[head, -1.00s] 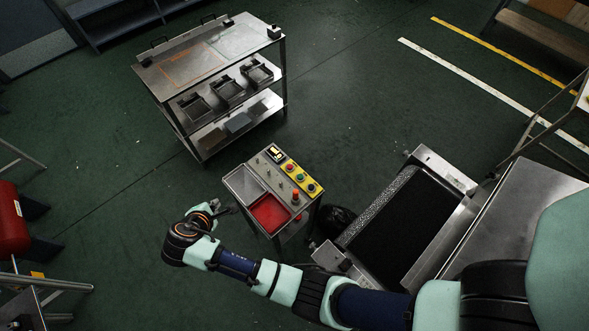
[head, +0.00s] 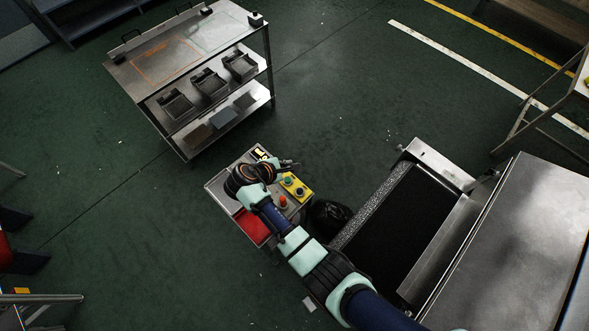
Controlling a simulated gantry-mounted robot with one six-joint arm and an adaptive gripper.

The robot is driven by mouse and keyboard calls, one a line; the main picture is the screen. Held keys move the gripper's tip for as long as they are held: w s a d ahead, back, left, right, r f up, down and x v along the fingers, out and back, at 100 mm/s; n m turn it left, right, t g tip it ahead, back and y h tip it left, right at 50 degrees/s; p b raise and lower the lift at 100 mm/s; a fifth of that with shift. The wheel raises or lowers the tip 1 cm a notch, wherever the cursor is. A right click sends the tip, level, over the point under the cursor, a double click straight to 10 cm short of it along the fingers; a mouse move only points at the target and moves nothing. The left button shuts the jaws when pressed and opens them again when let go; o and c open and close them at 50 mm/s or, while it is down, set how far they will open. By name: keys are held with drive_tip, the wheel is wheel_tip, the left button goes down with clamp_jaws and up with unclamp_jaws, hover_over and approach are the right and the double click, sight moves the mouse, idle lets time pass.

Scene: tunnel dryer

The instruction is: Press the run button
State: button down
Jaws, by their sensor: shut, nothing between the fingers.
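The control box (head: 222,190) stands at the centre of the head view, with a yellow button strip (head: 307,196) on its right side. A green button (head: 288,181) and a blue button (head: 299,191) show on the strip. An orange-red mushroom knob (head: 282,202) sits beside it. No label is readable, so I cannot tell for sure which is the run button. My gripper (head: 290,163) is shut and empty, over the strip's far end, just beyond the green button. Contact cannot be told. My wrist and gripper hide much of the panel and the strip's far end.
A red tray (head: 253,228) is at the box's near side. A black bag (head: 328,215) lies on the floor right of the box, next to the conveyor (head: 390,230). A metal shelf cart (head: 190,80) stands behind left. Open green floor lies between cart and conveyor.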

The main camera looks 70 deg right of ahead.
drive_tip(key=b, duration=0.8)
hover_over(287, 181)
wheel_tip(287, 181, down, 7)
drive_tip(key=shift+a+r, duration=0.1)
drive_tip(key=shift+f+b, duration=0.45)
drive_tip(key=shift+f, duration=0.55)
drive_tip(key=shift+f, duration=0.45)
drive_tip(key=shift+f, duration=0.4)
idle(0.6)
idle(0.3)
drive_tip(key=shift+r+p, duration=0.85)
drive_tip(key=shift+p, duration=0.05)
